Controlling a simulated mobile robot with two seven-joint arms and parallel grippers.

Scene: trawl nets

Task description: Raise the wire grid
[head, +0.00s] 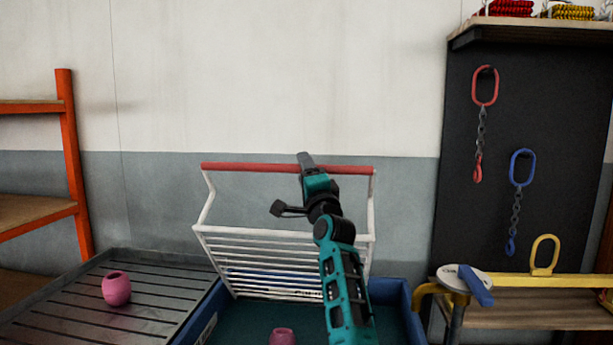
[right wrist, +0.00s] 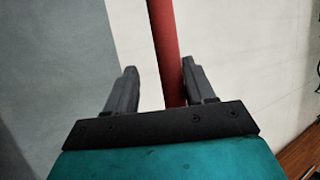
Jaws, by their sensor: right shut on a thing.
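The wire grid (head: 265,245) is white with a red bar (head: 245,167) along its top. It stands tilted up over the blue tank (head: 395,295), and its lower part is at the tank. My right gripper (head: 306,165) is at the middle of the red bar and shut on it. In the right wrist view the red bar (right wrist: 163,45) passes between the two fingers (right wrist: 158,75), nearer the right one. My right arm hides part of the grid's right side. My left gripper is not in view.
A pink pot-like float (head: 117,288) stands on the dark ribbed tray (head: 75,310) at left. Another pink piece (head: 282,337) shows in the tank. An orange shelf rack (head: 72,165) is at far left. A bench (head: 540,314) and a dark board (head: 455,150) with hanging chains are at right.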

